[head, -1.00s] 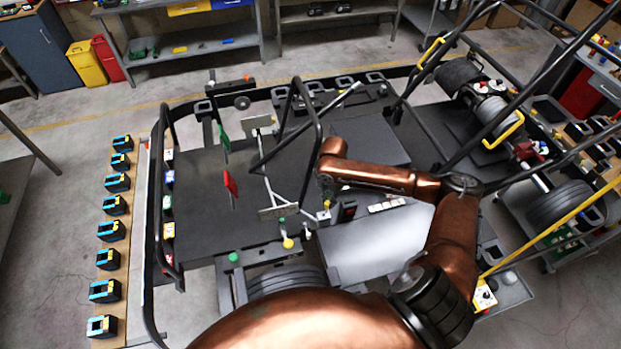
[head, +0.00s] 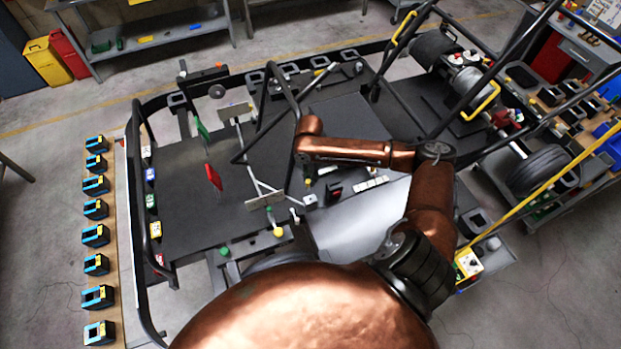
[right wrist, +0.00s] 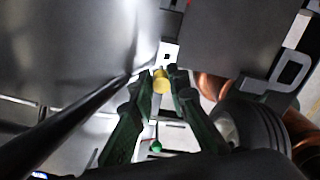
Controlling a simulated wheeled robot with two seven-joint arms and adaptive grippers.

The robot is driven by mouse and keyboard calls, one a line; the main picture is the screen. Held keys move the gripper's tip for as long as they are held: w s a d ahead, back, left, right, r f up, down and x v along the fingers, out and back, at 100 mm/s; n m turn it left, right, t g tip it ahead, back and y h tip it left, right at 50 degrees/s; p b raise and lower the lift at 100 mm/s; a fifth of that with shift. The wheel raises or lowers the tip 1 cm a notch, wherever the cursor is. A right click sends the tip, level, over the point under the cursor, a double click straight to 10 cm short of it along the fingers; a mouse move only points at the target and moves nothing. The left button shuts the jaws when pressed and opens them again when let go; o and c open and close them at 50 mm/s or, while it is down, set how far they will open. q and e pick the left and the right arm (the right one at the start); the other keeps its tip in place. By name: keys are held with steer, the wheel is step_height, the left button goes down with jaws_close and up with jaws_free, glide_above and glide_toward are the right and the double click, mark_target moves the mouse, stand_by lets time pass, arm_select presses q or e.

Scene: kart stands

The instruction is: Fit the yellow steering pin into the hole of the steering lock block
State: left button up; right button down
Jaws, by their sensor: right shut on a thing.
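In the right wrist view, the yellow steering pin (right wrist: 160,82) is between the green fingertips of my right gripper (right wrist: 161,78), which is shut on it. The steering lock block (right wrist: 168,53), pale with a small dark hole, is just beyond the pin. The pin appears apart from the hole. In the head view, the copper right arm reaches over the kart, and my right gripper (head: 307,177) is mostly hidden under its last link. The yellow pin (head: 308,183) shows a little above the pale block (head: 310,199) in the picture. My left gripper is not in view.
The dark kart frame (head: 190,195) has tall bars near my arm. A red flag-like piece (head: 213,177) and a yellow knob (head: 278,232) are left of the block. A plank (head: 88,230) with several blue-black blocks runs along the left. A wheel cart (head: 540,170) stands right.

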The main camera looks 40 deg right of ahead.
mark_target(312, 198)
steer(key=shift+s+f+b, duration=0.15)
steer(key=shift+s+f, duration=0.05)
steer(key=shift+f, duration=0.3)
steer(key=shift+s+f+b, duration=0.15)
steer(key=shift+s+f, duration=0.05)
steer(key=shift+f, duration=0.3)
steer(key=shift+s+f, duration=0.15)
steer(key=shift+f, duration=0.75)
steer(key=shift+f+b, duration=0.15)
steer(key=shift+b, duration=0.15)
steer(key=shift+s+f, duration=0.1)
steer(key=shift+f, duration=0.35)
steer(key=shift+f+b, duration=0.65)
steer(key=shift+f, duration=0.75)
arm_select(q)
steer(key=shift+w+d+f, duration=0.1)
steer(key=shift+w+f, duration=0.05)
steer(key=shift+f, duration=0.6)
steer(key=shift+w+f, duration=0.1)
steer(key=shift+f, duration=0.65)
arm_select(e)
steer(key=shift+f, duration=0.65)
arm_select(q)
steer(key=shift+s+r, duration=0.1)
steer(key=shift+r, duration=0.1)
arm_select(e)
steer(key=shift+f, duration=0.3)
